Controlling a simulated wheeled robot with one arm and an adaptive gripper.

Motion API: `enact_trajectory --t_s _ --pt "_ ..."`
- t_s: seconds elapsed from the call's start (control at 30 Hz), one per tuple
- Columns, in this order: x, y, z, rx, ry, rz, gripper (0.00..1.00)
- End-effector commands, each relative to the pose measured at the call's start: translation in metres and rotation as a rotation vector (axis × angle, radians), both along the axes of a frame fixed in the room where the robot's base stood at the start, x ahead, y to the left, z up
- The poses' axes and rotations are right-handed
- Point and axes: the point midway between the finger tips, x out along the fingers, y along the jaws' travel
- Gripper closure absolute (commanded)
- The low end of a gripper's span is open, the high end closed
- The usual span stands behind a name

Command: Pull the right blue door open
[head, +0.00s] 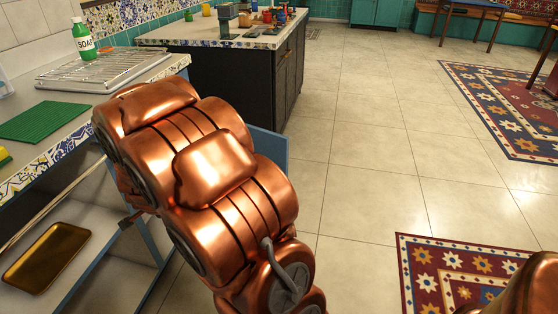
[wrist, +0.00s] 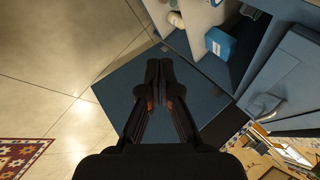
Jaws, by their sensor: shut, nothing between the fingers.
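The right blue door (wrist: 118,92) stands swung out from the cabinet in the wrist view. In the head view only a strip of the blue door (head: 271,147) shows past my copper arm, which hides the rest. My gripper (wrist: 160,68) is shut and empty, with its fingertips over the door panel in the wrist view. I cannot tell whether they touch it. The cabinet's inside (wrist: 196,22) shows beyond the fingertips. In the head view my arm hides most or all of my gripper.
A blue box (wrist: 220,42) sits inside the cabinet. A gold tray (head: 46,256) lies in the open left compartment. The counter above holds a green mat (head: 45,121), a metal rack (head: 103,70) and a soap bottle (head: 84,40).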

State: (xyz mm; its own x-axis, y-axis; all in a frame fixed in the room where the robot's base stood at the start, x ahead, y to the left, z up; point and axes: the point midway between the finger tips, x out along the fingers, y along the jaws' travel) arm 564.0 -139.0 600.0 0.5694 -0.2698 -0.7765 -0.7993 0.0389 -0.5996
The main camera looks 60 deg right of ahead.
Motion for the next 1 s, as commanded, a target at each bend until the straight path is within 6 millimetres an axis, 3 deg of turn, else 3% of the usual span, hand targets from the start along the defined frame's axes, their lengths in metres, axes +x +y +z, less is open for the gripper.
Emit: enact_trajectory --t_s 0.03,0.17,0.27,0.4,0.5,0.6,0.73,1.0 --pt "0.005 -0.025 -0.015 -0.011 -0.037 -0.105 1.00" --pt "0.009 -0.092 -0.033 -0.064 -0.167 -0.374 1.00" --pt "0.000 -0.142 -0.044 -0.125 -0.270 -0.568 1.00" --pt "-0.029 -0.205 -0.054 -0.241 -0.421 -0.805 1.00" --pt "-0.057 -0.240 -0.056 -0.341 -0.528 -0.941 1.00" --pt "-0.084 -0.265 -0.054 -0.441 -0.623 -1.034 1.00" --pt "-0.110 -0.282 -0.049 -0.540 -0.714 -1.103 1.00" --pt "-0.128 -0.295 -0.043 -0.611 -0.779 -1.141 1.00"
